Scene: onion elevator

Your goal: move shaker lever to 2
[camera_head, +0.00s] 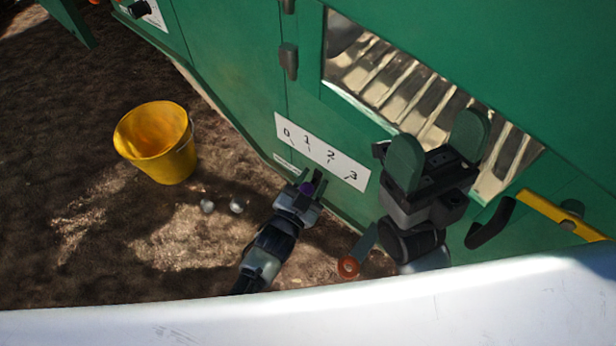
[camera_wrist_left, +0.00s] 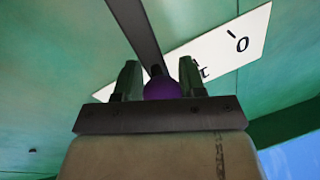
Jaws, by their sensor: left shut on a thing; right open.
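The shaker lever is a dark flat bar (camera_wrist_left: 135,32) with a purple ball knob (camera_head: 306,187); the knob also shows in the left wrist view (camera_wrist_left: 162,89). My left gripper (camera_head: 311,184) is shut on the knob, with one finger on each side of it. A white scale plate (camera_head: 321,152) marked 0, 1, 2, 3 is on the green machine wall above the gripper. In the left wrist view the bar crosses the plate, with 0 and 1 right of it; its exact mark cannot be told. My right gripper (camera_head: 438,148) is open and empty, right of the plate.
The green machine wall (camera_head: 235,70) has a window (camera_head: 390,85) onto metal slats. A yellow bucket (camera_head: 160,150) stands on the soil at left, with two small pale balls nearby. A yellow bar (camera_head: 560,212) and black handle (camera_head: 490,224) are at right.

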